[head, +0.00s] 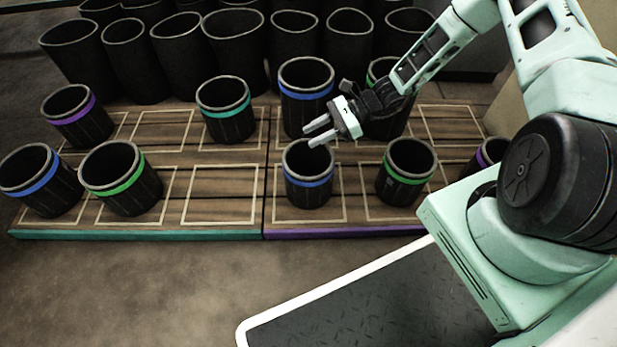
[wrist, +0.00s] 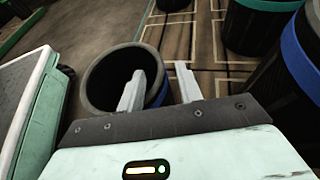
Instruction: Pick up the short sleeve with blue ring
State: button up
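A short black sleeve with a blue ring (head: 309,182) stands upright on the front row of the right-hand wooden board. It also shows in the wrist view (wrist: 97,80), with its open mouth toward the camera. I cannot tell whether either finger touches the sleeve. Another short blue-ringed sleeve (head: 42,185) stands at the far left.
A taller blue-ringed sleeve (head: 306,112) stands just behind. Green-ringed sleeves (head: 407,178) (head: 128,186), a teal-ringed one (head: 227,118) and a purple-ringed one (head: 82,122) stand around. Tall plain sleeves (head: 235,50) fill the back. A dark white-edged tray (head: 385,305) lies in front.

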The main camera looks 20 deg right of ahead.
jog(key=b+x, duration=0.1)
jog(key=x, duration=0.1)
jog(key=shift+a+f, duration=0.15)
jog(key=shift+a, duration=0.2)
jog(key=shift+c, duration=0.2)
grip_shut()
jog(key=shift+d+f, duration=0.1)
dwell(0.8)
